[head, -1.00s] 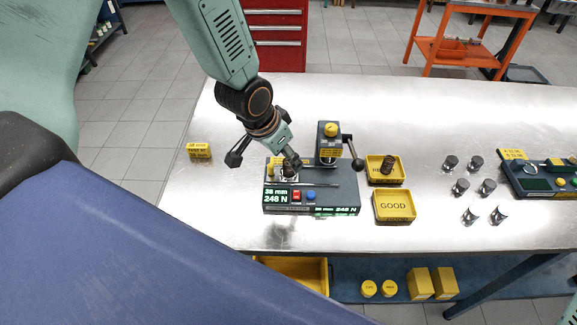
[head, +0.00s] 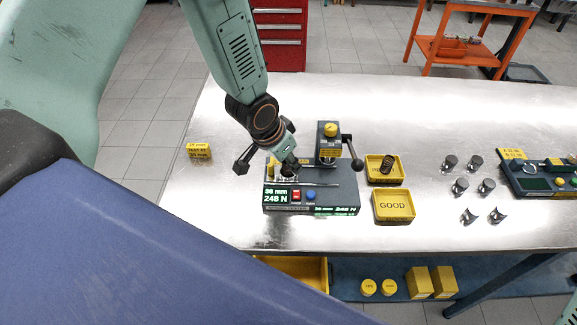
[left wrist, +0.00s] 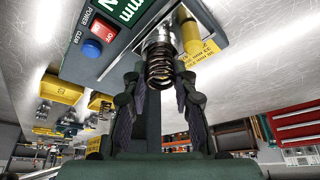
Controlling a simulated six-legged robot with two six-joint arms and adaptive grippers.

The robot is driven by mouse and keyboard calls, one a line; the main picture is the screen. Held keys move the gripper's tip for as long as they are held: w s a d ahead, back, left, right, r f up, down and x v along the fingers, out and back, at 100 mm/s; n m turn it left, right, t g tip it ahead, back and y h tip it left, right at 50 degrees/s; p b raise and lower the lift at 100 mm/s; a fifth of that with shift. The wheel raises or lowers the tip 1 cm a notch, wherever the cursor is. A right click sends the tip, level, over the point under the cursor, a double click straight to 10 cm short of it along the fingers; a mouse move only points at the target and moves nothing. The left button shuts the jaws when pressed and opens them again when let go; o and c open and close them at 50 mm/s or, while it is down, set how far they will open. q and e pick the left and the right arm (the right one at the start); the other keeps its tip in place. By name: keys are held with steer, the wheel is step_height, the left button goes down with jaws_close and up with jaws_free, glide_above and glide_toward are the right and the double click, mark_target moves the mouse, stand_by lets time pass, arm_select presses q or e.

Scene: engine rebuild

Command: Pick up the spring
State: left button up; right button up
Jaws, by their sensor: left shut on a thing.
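The dark coil spring (left wrist: 160,65) stands at the end of the spring tester in the left wrist view, its near coils between my fingertips. My left gripper (left wrist: 160,84) is shut on it. In the head view my left gripper (head: 289,168) points down at the left part of the tester (head: 340,195), and its fingers mostly hide the spring there. The tester's display reads 38 mm and 248 N. My right gripper is out of view.
A yellow tray (head: 374,177) holding another dark spring and a yellow GOOD tray (head: 394,218) lie right of the tester. The tester's press column (head: 329,143) and lever (head: 353,160) rise near my gripper. A yellow sign (head: 198,151) stands left. Several metal parts lie right.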

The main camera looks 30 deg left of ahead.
arm_select(q)
steer(key=shift+c, duration=1.4)
jaws_close()
step_height(320, 180, up, 10)
steer(key=p, duration=0.4)
